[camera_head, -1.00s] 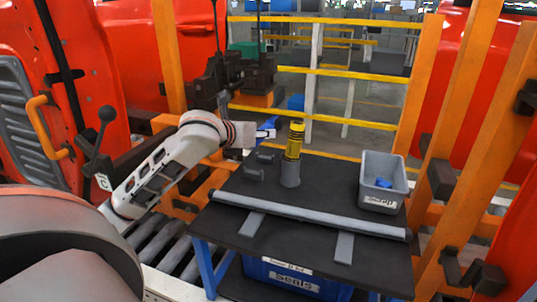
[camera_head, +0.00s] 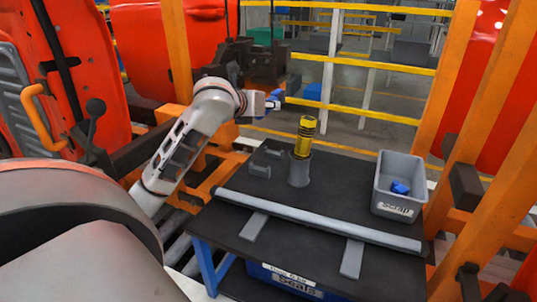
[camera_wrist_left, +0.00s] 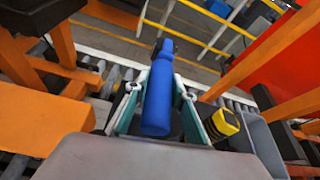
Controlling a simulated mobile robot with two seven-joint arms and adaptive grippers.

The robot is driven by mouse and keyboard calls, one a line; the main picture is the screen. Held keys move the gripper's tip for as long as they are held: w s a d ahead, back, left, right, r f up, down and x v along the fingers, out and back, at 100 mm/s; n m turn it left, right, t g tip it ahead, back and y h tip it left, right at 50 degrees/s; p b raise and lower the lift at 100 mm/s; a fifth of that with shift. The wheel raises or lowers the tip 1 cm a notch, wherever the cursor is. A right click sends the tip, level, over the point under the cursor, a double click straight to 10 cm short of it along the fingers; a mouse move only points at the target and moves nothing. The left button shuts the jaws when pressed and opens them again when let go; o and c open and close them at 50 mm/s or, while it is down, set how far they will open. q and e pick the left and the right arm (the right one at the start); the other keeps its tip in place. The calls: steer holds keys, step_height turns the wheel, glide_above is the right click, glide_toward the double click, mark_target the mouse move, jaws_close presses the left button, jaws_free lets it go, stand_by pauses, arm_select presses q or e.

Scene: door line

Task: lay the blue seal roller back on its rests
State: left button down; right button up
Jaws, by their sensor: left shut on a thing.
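The blue seal roller (camera_wrist_left: 160,90) is between the two fingers of my left gripper (camera_wrist_left: 162,95), which is shut on it. In the head view my left gripper (camera_head: 262,102) holds the roller (camera_head: 275,99) in the air beyond the table's far left edge, above and apart from it. Two small grey rests (camera_head: 260,170) stand empty on the dark tabletop, near its far left corner. Part of the roller is hidden by the gripper in the head view. My right gripper is not in view.
A yellow and black tool (camera_head: 305,135) stands in a grey cup (camera_head: 299,170) right of the rests. A grey bin (camera_head: 404,187) with a blue piece stands at the right. A long grey bar (camera_head: 315,220) lies along the front. Orange posts flank the table.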

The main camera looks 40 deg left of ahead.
arm_select(q)
step_height(320, 180, down, 16)
steer(key=shift+f, duration=0.1)
stand_by(0.4)
steer(key=shift+f, duration=0.15)
steer(key=c, duration=1.7)
jaws_free()
steer(key=shift+v, duration=3.9)
steer(key=shift+a, duration=0.1)
